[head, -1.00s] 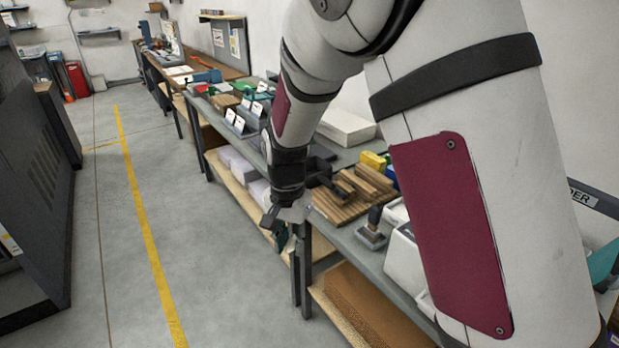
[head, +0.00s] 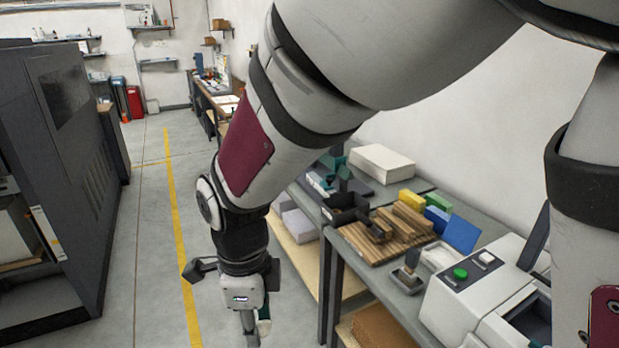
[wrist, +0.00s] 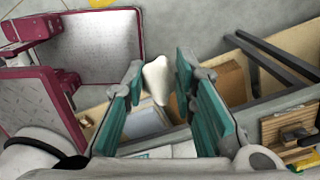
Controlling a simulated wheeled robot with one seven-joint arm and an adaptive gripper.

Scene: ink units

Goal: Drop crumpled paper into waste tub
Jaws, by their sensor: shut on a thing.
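A white crumpled paper (wrist: 156,82) sits between the teal fingertips of my gripper (wrist: 159,72) in the wrist view, which are shut on it. In the head view my gripper (head: 256,326) hangs low, left of the workbench, above the aisle floor and close to the bottom edge. Only a small pale bit of what it holds shows there. I do not make out a waste tub in either view.
The workbench (head: 412,284) on the right bears a wooden board (head: 372,246) with blocks and a pale machine (head: 470,303). A wooden lower shelf (head: 300,255) runs beneath. A dark cabinet (head: 60,190) stands on the left. The aisle floor (head: 150,270) between is clear.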

